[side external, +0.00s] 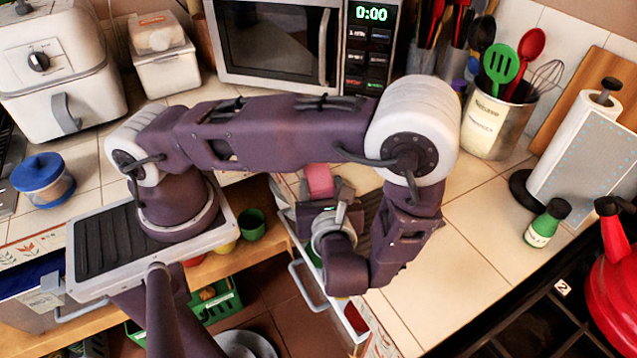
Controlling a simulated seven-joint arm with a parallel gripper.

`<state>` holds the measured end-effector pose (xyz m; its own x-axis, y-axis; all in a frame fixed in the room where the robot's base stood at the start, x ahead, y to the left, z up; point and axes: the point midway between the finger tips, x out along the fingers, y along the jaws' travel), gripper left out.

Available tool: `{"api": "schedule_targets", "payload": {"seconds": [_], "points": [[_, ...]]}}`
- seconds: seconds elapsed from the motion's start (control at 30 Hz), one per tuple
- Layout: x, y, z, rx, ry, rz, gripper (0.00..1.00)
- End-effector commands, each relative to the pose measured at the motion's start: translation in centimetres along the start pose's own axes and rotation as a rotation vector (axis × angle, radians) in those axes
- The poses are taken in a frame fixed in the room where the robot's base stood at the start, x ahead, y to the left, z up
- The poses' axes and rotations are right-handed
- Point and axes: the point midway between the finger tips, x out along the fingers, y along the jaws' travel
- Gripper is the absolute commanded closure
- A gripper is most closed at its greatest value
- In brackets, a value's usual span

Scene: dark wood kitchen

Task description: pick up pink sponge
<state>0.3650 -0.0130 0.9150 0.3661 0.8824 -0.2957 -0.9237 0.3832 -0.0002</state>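The pink sponge (319,181) shows near the middle of the side external view, directly beyond the end of my arm. My gripper (322,189) points away from the camera, with its fingers at either side of the sponge. The sponge's lower part is hidden by the gripper body. I cannot tell whether the fingers press on the sponge or whether it rests on something.
An open drawer (346,317) lies below my gripper. A microwave (270,43) stands behind my arm. A utensil crock (497,126), a paper towel roll (578,140), a green bottle (546,223) and a red kettle (612,285) are right. Counter tiles (450,270) are clear.

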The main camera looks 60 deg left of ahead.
Motion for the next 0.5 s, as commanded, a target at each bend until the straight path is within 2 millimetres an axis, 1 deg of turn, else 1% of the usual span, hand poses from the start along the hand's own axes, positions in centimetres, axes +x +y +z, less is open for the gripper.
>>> {"api": "schedule_targets", "payload": {"seconds": [0.03, 0.1, 0.4, 0.5], "points": [[-0.01, 0.0, 0.0, 0.0, 0.0, 0.0, 0.7], [-0.01, 0.0, 0.0, 0.0, 0.0, 0.0, 0.84], [-0.02, 0.0, 0.04, 0.0, 0.0, 0.0, 0.86], [-0.2, -0.01, 0.59, -0.001, 0.0, 0.0, 0.86]]}}
